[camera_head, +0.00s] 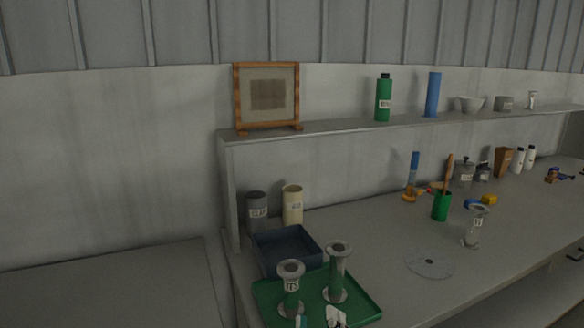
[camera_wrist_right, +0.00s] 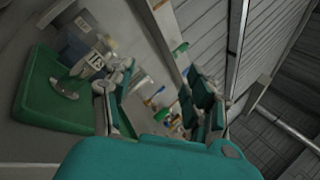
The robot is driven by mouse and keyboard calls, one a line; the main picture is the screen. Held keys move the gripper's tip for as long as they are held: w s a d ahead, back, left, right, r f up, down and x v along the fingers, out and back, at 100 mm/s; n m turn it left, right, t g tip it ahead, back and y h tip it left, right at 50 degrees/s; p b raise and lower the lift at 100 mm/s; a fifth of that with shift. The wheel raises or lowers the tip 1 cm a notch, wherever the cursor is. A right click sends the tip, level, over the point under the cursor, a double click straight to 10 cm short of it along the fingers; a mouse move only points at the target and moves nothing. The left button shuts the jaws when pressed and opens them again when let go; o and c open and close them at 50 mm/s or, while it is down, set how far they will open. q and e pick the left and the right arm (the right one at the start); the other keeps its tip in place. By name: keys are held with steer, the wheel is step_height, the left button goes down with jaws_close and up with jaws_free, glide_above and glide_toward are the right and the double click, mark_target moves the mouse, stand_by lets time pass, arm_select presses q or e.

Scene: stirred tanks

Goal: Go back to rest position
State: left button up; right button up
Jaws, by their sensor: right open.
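My right gripper (camera_head: 318,319) shows only by its fingertips at the bottom edge of the head view, in front of the green tray. In the right wrist view its two fingers (camera_wrist_right: 160,98) stand wide apart with nothing held between them. The tray also shows at the left of the wrist view (camera_wrist_right: 45,112), apart from the fingers. My left gripper is in neither view.
A dark blue bin (camera_head: 272,266) sits behind the tray, with a grey jar (camera_head: 257,208) and a cream jar (camera_head: 293,205) by the wall. A flat disc (camera_head: 429,263), a glass stand (camera_head: 476,228) and a green cup (camera_head: 441,206) are to the right. A shelf (camera_head: 335,126) runs above.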

steer(key=s+a+f+n+g+y, duration=0.2)
steer(key=n+y, duration=0.4)
steer(key=n, duration=0.3)
steer(key=s+a+f+n+g+y, duration=0.1)
steer(key=a+n+g+y, duration=0.1)
steer(key=n+y, duration=0.5)
steer(key=s+d+f+n+g+h, duration=0.2)
steer(key=s+f+n+g, duration=0.15)
steer(key=f+n, duration=0.3)
steer(key=s+d+f+n+g+h, duration=0.2)
steer(key=s+f+n+g, duration=0.1)
steer(key=f+n+g, duration=0.3)
steer(key=s+d+f+n+g+h, duration=0.1)
steer(key=s+d+f+g+h, duration=0.25)
steer(key=s+d, duration=0.35)
steer(key=s+d+f+n+g+h, duration=0.2)
steer(key=s+d+f+h, duration=0.25)
steer(key=d, duration=0.45)
step_height(320, 180, down, 25)
steer(key=s+g, duration=0.1)
steer(key=s+d+f+g, duration=0.1)
steer(key=s+d+f, duration=0.2)
steer(key=s+f, duration=1.4)
steer(key=shift+s+f+g+y, duration=0.3)
steer(key=shift+s+f, duration=0.05)
steer(key=shift+f, duration=0.3)
steer(key=shift+d, duration=0.1)
